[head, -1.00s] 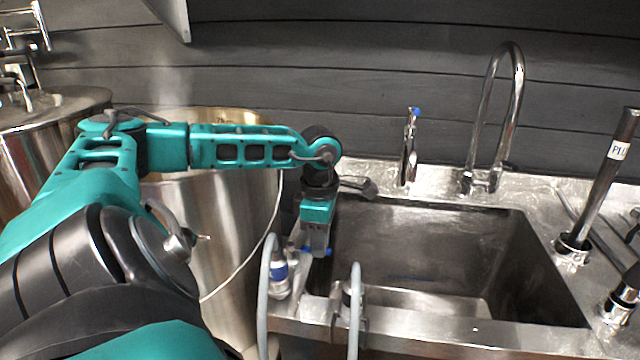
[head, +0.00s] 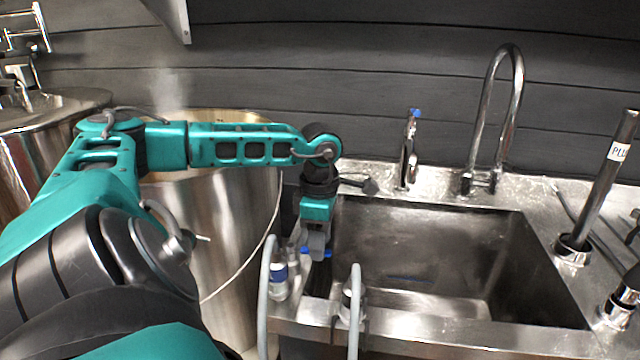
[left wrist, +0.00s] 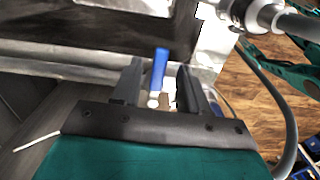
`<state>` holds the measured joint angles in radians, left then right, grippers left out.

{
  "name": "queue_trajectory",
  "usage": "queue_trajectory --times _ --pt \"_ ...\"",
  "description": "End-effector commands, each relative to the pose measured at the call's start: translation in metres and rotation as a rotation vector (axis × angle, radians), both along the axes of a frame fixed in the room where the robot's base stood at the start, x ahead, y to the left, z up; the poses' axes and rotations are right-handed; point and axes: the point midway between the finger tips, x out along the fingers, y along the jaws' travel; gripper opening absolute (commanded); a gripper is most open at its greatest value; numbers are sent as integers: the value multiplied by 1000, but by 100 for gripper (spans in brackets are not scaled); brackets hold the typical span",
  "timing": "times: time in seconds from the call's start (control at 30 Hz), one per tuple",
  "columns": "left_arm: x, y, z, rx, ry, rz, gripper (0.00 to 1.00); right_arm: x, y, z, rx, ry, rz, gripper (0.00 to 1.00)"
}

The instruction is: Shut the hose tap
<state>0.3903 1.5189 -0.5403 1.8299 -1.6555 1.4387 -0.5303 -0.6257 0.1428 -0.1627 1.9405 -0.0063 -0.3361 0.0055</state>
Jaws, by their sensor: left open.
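The hose tap shows a blue lever (left wrist: 160,68) in the left wrist view, standing between the two fingers of my left gripper (left wrist: 160,84). The fingers are apart, one on each side of the lever, and are not closed on it. In the head view my left gripper (head: 317,248) points down at the sink's front left corner. Only small bits of the blue lever (head: 326,253) show there beside the fingers; the tap body is mostly hidden. My right gripper is not in view.
The steel sink (head: 400,326) lies right of the gripper. Grey hoses (head: 265,300) with fittings hang at its front left edge. A tall steel vat (head: 215,235) stands to the left. A curved faucet (head: 515,95) and a blue-topped tap (head: 409,160) stand behind the basin.

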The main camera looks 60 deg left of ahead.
Motion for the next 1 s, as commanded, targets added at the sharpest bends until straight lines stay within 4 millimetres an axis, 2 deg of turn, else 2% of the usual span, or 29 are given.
queue_trajectory --times 0.3,0.5,0.7,1.0 --pt "1 0 68 0 -6 -1 44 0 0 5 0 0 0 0" --pt "1 0 105 -1 -4 -2 44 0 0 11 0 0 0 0" --pt "0 0 120 0 -1 -1 44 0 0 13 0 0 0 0" --pt "0 0 121 1 -1 -1 44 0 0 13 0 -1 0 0"
